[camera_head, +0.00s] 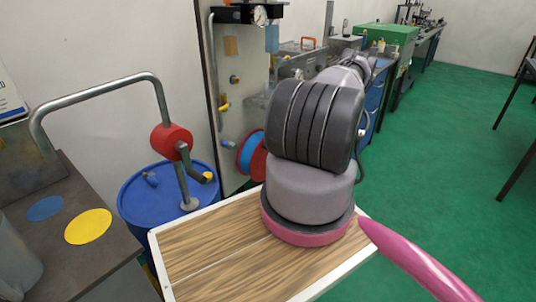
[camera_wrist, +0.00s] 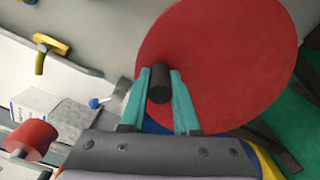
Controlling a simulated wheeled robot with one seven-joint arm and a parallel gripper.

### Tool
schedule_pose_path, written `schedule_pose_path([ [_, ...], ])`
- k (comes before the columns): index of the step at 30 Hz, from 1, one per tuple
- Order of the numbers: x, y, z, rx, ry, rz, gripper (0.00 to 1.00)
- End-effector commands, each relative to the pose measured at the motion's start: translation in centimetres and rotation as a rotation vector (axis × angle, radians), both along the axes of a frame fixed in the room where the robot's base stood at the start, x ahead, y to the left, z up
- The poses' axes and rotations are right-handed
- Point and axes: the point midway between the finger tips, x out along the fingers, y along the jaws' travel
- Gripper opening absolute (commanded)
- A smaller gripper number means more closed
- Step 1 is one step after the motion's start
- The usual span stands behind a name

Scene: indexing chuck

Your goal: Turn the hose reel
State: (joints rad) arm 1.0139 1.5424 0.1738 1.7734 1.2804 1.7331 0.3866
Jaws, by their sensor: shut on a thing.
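The hose reel is a large red disc (camera_wrist: 220,60) in the wrist view, with a dark, round crank handle (camera_wrist: 160,88) standing out from its face. My gripper (camera_wrist: 161,74) has its teal fingers on either side of this handle and is shut on it. In the head view the reel (camera_head: 247,152) shows blue and red beside the wall panel, left of my arm. My arm hides part of the reel, as well as my fingers and the handle, in that view.
A blue drum (camera_head: 135,195) with a red-bodied pump (camera_head: 171,141) stands left of the reel. A dark bench (camera_head: 60,255) is at the far left. The wall panel (camera_head: 240,75) carries valves and a gauge. Green floor (camera_head: 450,150) at right is open.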

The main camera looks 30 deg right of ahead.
Motion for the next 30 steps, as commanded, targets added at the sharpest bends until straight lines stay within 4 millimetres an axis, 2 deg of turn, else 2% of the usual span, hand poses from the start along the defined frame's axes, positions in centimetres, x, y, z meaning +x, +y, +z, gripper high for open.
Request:
schedule_pose_path([
  [12, 0.6, -2.1, 0.3, 0.228, 0.084, -0.002, 0.0],
  [30, 0.8, -2.5, 0.3, 0.282, 0.103, -0.003, 0.0],
])
